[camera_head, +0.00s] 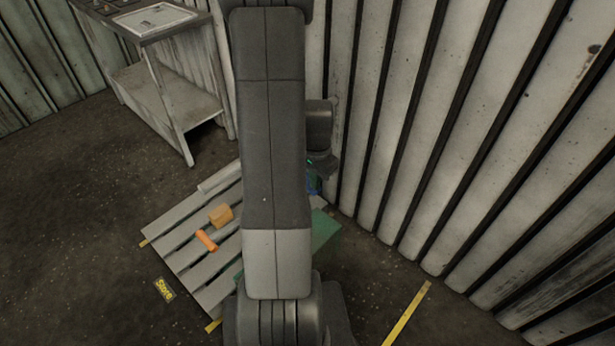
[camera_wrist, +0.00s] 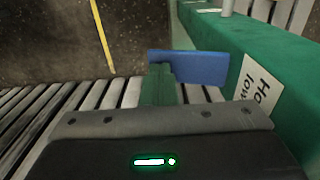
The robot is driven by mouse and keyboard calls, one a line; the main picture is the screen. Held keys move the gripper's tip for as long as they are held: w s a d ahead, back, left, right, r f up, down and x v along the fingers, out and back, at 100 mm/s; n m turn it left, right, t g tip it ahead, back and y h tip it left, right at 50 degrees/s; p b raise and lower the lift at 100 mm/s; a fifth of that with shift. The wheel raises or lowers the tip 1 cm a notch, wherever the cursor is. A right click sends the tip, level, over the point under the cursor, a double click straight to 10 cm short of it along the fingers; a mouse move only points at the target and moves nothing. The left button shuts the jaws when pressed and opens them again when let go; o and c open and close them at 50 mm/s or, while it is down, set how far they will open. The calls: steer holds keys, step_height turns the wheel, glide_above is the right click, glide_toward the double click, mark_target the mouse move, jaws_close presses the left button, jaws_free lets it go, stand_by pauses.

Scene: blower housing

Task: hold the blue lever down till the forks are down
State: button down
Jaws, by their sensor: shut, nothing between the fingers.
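The blue lever (camera_wrist: 187,68) is a flat blue pad in the wrist view, just beyond the front edge of my gripper (camera_wrist: 158,118). The green housing (camera_wrist: 262,62) runs along the right, with a white label (camera_wrist: 260,97) partly cut off. My gripper is shut and empty. I cannot tell whether it touches the lever. The forks are not clearly seen.
A slatted pallet (camera_head: 178,238) lies on the floor with an orange cylinder (camera_head: 206,240) and a tan block (camera_head: 221,215) on it. A corrugated wall (camera_head: 440,130) rises close on the right. A metal stand (camera_head: 170,85) is at the back left. Floor is free at left.

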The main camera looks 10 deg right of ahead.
stand_by(0.4)
step_height(320, 180, up, 4)
steer(key=p, duration=0.2)
steer(key=shift+f+p, duration=0.1)
steer(key=shift+p, duration=0.25)
steer(key=shift+f, duration=0.1)
